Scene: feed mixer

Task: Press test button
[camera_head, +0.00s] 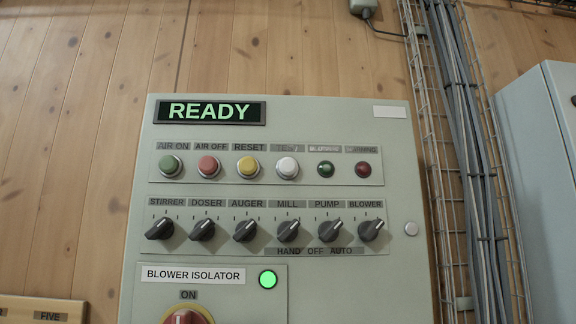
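The test button (287,168) is a white round push button with a metal ring, fourth from the left in the top row of the grey control panel (400,180). The label above it (286,147) is faint and hard to read, but looks like TEST. The display (210,111) at the top of the panel reads READY in green. Neither gripper shows in the head view, so nothing covers the button.
Left of the test button are the green (171,165), red (208,166) and yellow (248,167) buttons. Right of it are a green lamp (326,169) and a red lamp (363,169). Several black selector knobs (246,230) sit below. A grey cabinet (545,190) stands at right.

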